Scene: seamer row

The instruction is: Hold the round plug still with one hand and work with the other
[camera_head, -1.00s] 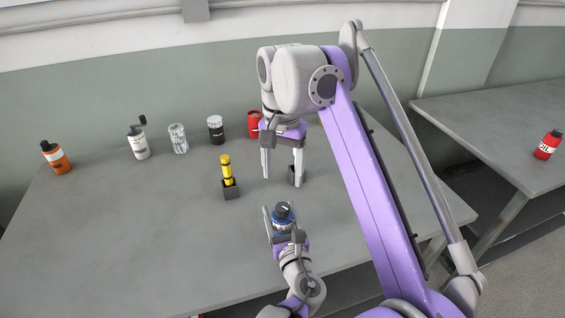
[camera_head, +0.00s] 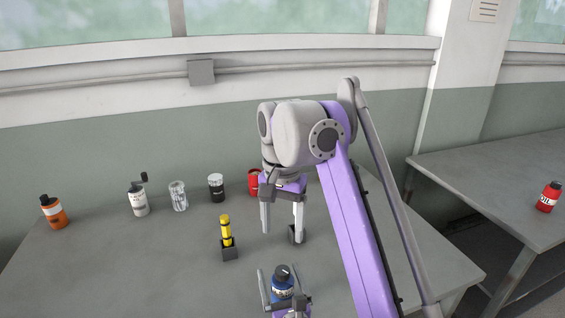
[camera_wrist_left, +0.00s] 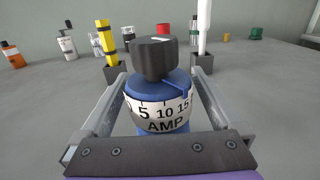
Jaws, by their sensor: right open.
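The round plug is a blue cylinder with a black knob and a white numbered band reading AMP. It shows low in the head view (camera_head: 283,281) and upright in the left wrist view (camera_wrist_left: 157,118). My left gripper (camera_head: 279,271) has one finger on each side of the plug, with narrow gaps visible between fingers and plug in the left wrist view (camera_wrist_left: 160,85). What is under the plug is hidden. My right gripper (camera_head: 282,236) is open and empty, fingers pointing down, farther back above the table, near a small black block (camera_head: 297,236).
A yellow tool (camera_head: 226,231) stands in a black holder (camera_head: 229,254). A red oil bottle (camera_head: 548,197) stands on another table. The left table area is clear.

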